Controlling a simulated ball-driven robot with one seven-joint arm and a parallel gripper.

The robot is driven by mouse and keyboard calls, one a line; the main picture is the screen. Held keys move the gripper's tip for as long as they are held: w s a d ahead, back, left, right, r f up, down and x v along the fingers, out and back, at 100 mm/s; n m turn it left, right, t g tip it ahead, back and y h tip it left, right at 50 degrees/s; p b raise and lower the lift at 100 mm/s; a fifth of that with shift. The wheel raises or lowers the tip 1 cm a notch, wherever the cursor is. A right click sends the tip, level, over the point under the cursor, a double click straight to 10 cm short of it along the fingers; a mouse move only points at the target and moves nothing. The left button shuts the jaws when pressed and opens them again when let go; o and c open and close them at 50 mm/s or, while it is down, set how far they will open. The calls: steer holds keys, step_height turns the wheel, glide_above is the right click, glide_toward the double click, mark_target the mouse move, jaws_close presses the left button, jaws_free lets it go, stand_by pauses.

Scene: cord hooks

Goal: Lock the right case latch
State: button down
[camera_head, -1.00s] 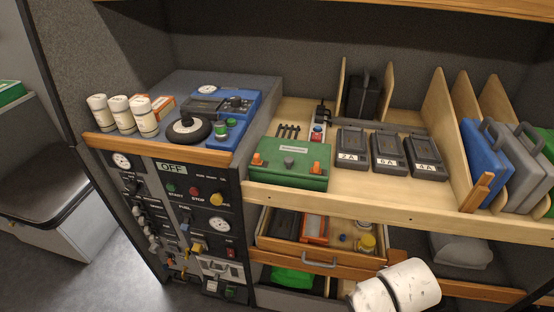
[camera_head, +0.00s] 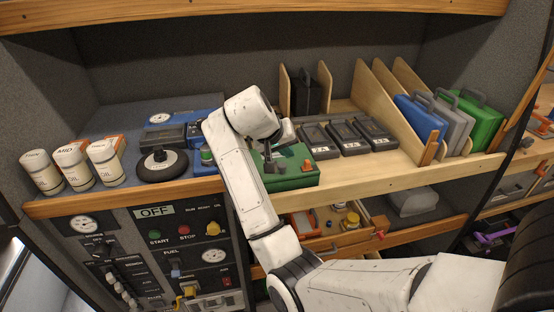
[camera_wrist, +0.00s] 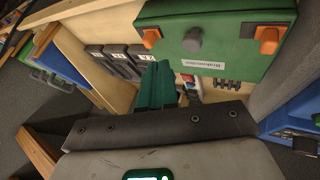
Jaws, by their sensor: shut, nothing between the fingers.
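The green case (camera_head: 292,181) sits on the wooden shelf, its left part hidden by my arm in the head view. Its right orange latch (camera_head: 306,165) is visible there; the left latch is hidden. In the wrist view, turned about, the case (camera_wrist: 215,65) shows the right latch (camera_wrist: 152,37) on the left, the other latch (camera_wrist: 268,40) on the right and a grey knob (camera_wrist: 192,40) between. My gripper (camera_wrist: 158,66) is shut and empty, its teal fingers just below the right latch in that picture. I cannot tell whether they touch it or whether the latch is locked.
Several black boxes (camera_head: 347,134) lie right of the case. Wooden dividers (camera_head: 390,105) with upright blue, grey and green cases stand further right. A blue instrument unit (camera_head: 180,115) and white bottles (camera_head: 105,162) are to the left. An open drawer (camera_head: 325,225) lies below.

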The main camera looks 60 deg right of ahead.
mark_target(302, 166)
steer(key=p+x, duration=0.1)
steer(key=x, duration=0.8)
steer(key=shift+s+d+f, duration=0.1)
steer(key=shift+d+f, duration=0.05)
steer(key=shift+f, duration=0.1)
